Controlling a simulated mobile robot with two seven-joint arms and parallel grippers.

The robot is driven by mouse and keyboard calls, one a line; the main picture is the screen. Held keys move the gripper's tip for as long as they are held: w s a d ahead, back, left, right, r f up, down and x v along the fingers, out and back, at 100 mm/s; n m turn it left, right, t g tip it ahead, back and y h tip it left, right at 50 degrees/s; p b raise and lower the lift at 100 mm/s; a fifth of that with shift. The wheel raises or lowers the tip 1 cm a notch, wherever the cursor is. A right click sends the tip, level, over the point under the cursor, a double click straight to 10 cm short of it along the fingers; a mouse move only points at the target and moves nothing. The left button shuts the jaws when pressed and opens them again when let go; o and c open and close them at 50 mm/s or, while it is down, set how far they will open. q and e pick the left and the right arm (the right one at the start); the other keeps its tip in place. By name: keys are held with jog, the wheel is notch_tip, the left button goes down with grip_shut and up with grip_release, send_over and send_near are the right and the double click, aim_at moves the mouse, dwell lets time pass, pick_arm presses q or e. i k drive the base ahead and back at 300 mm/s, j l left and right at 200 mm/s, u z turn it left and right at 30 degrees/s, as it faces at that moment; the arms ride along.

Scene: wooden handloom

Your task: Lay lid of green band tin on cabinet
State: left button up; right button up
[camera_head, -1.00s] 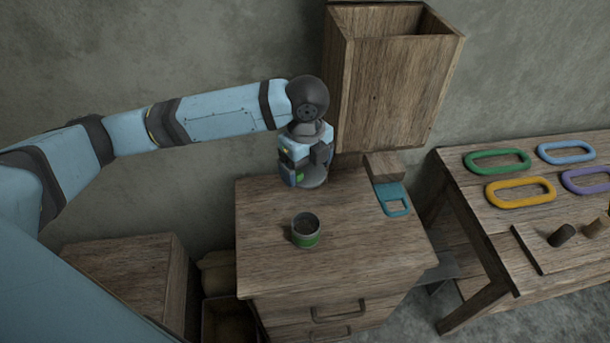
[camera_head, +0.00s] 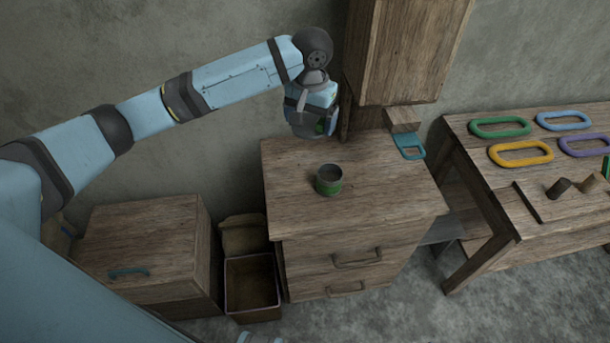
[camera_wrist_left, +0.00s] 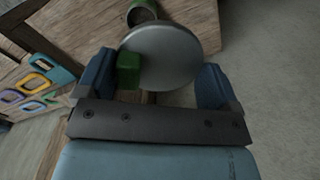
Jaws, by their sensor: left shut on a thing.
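The green band tin (camera_head: 328,185) stands upright and open-topped on the wooden cabinet (camera_head: 375,205), near the middle of its top. My left gripper (camera_head: 318,128) is above the back of the cabinet top, behind the tin. It is shut on the lid, a round grey disc (camera_wrist_left: 170,52) with a green block-like grip (camera_wrist_left: 128,70), which shows between the fingers in the left wrist view. The tin's rim also shows at the top of that view (camera_wrist_left: 142,14). In the head view the lid is mostly hidden by the gripper. My right gripper is not in view.
A tall wooden box (camera_head: 405,50) rises behind the cabinet. A wooden block (camera_head: 403,119) and a teal tag-like piece (camera_head: 409,148) lie at the back right. A bench with coloured rings (camera_head: 520,153) stands right. The cabinet top's front and left are clear.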

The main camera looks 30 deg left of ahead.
aim_at(292, 211)
jog(key=u, duration=1.1)
jog(key=i+l, duration=0.1)
jog(key=l, duration=0.2)
jog(key=i+l, duration=0.15)
jog(key=l, duration=0.2)
jog(key=i+l, duration=0.1)
jog(key=l, duration=0.2)
jog(key=i+u, duration=0.05)
